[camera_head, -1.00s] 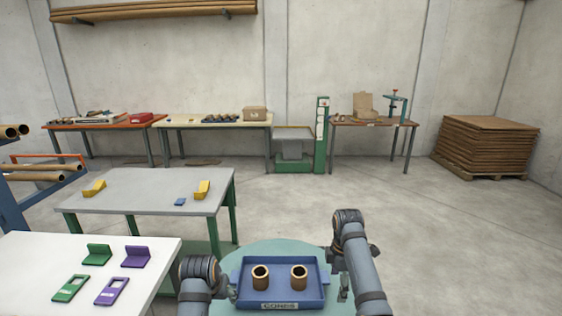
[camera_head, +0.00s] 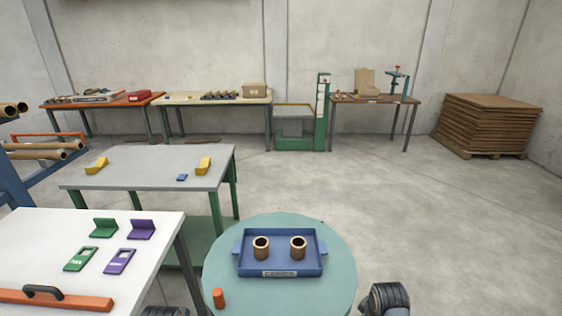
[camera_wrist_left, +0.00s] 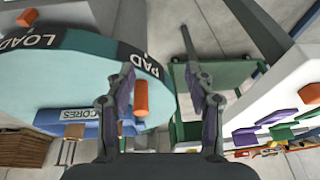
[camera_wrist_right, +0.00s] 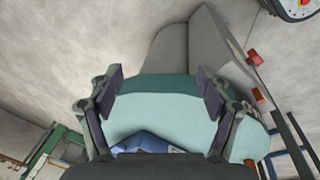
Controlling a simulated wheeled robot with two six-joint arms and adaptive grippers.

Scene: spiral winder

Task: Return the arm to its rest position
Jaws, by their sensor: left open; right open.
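My left gripper (camera_wrist_left: 160,72) is open and empty in the left wrist view, over the edge of a teal round table (camera_head: 335,285) whose dark rim band reads LOAD PAD. An orange peg (camera_wrist_left: 141,98) shows between its fingers, farther off. My right gripper (camera_wrist_right: 160,80) is open and empty in the right wrist view, with the teal top behind it. In the head view only parts of my arms show at the bottom edge; both grippers are out of that view. A blue tray (camera_head: 300,272) on the round table holds two brown cores (camera_head: 261,248) (camera_head: 298,248), standing upright.
An orange peg (camera_head: 218,297) stands at the round table's front left. A white table (camera_head: 150,268) at left bears green and purple brackets and an orange bar (camera_head: 55,300). A grey table (camera_head: 140,172) stands behind it. The floor at right (camera_head: 430,220) is clear.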

